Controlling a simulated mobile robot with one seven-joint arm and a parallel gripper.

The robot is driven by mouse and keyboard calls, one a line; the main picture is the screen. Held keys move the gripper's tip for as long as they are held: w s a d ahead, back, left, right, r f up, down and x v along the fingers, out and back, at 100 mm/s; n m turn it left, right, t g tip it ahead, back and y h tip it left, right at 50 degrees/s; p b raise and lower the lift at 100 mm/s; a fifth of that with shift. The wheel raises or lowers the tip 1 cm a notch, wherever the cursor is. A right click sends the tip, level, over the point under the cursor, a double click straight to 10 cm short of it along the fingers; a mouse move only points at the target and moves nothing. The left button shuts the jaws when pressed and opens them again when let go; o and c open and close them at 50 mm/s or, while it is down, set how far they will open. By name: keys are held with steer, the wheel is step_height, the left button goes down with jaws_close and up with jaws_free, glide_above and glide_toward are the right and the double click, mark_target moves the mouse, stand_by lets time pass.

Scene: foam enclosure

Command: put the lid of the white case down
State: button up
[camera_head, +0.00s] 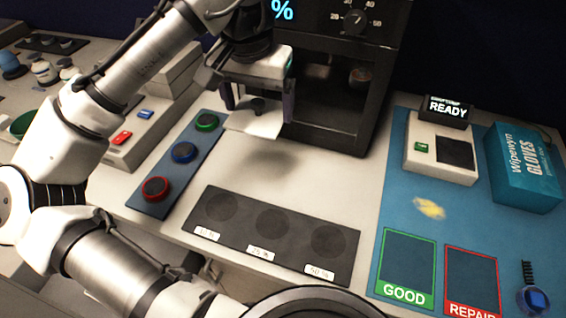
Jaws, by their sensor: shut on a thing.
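My gripper (258,106) is in front of the black cabinet, with its dark fingers pointing down. It is shut on a flat white piece with a small dark knob, which looks like the lid (257,124). The lid seems to be in the air, with a soft shadow on the bench below it. I cannot clearly make out an open white case; a pale grey-white box (174,72) stands behind my arm and is partly hidden by it.
A black cabinet (340,103) stands behind my gripper. A blue strip (163,180) with three round buttons lies to the left. A dark mat (240,234) with three round spots is in front. A blue mat (398,200) on the right bears a READY device (425,165) and a glove box (523,168).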

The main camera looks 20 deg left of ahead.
mark_target(266, 118)
steer(key=f, duration=0.1)
steer(key=d+f, duration=0.1)
steer(key=f, duration=0.1)
steer(key=w+f, duration=0.1)
steer(key=shift+d+f, duration=0.25)
steer(key=shift+f, duration=0.15)
step_height(266, 118, down, 7)
steer(key=shift+f+p, duration=0.2)
steer(key=shift+p, duration=0.4)
steer(key=shift+d+f, duration=0.1)
steer(key=shift+f, duration=2.25)
steer(key=shift+f, duration=0.1)
steer(key=shift+f, duration=0.15)
steer(key=o, duration=0.8)
steer(key=r, duration=0.4)
steer(key=s+r, duration=0.1)
steer(key=r, duration=0.7)
steer(key=shift+s+r+b, duration=0.15)
steer(key=shift+r+b, duration=0.1)
steer(key=shift+b, duration=0.1)
